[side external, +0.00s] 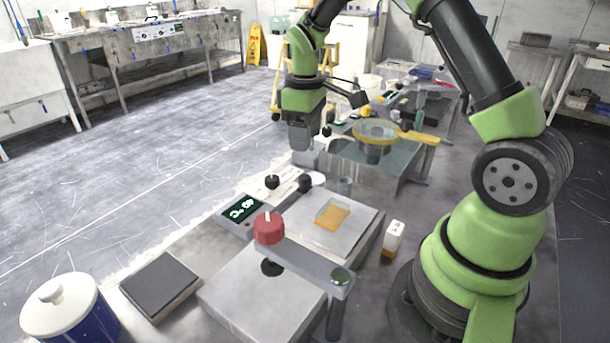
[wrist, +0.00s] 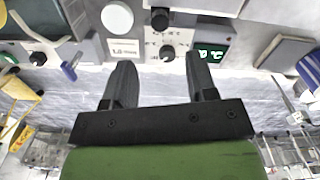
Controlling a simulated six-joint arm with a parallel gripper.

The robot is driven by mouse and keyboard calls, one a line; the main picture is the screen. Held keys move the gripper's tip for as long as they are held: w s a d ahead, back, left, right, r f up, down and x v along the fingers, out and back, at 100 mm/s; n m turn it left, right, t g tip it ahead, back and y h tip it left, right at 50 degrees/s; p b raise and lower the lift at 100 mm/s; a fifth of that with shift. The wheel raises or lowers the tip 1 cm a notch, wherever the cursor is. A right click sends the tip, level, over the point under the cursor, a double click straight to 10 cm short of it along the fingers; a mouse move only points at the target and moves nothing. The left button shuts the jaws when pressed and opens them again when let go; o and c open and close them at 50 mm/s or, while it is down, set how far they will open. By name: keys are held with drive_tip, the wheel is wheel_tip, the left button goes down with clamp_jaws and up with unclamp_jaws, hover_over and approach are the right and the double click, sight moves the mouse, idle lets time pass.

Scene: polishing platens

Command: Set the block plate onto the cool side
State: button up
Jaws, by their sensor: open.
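A small clear plate with an amber block (side external: 332,216) lies flat on a square grey platen (side external: 305,228), and seems to be the block plate. A second bare grey platen (side external: 255,300) sits in front of it. I cannot read which platen is the cool side. My gripper (side external: 303,148) hangs behind and left of the platens, above the far end of the control panel, apart from the plate. In the wrist view the fingers (wrist: 163,62) are spread with nothing between them. The block plate cannot be made out in that view.
A red knob (side external: 269,227) on a metal arm (side external: 300,268) stands over the platens. A dark pad (side external: 160,286) and a blue, white-lidded pot (side external: 68,310) are at left. A yellow-rimmed round dish (side external: 376,130) stands behind.

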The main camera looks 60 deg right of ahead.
sight(305, 177)
wheel_tip(305, 177, down, 10)
idle(0.5)
drive_tip(key=shift+c, duration=0.2)
clamp_jaws()
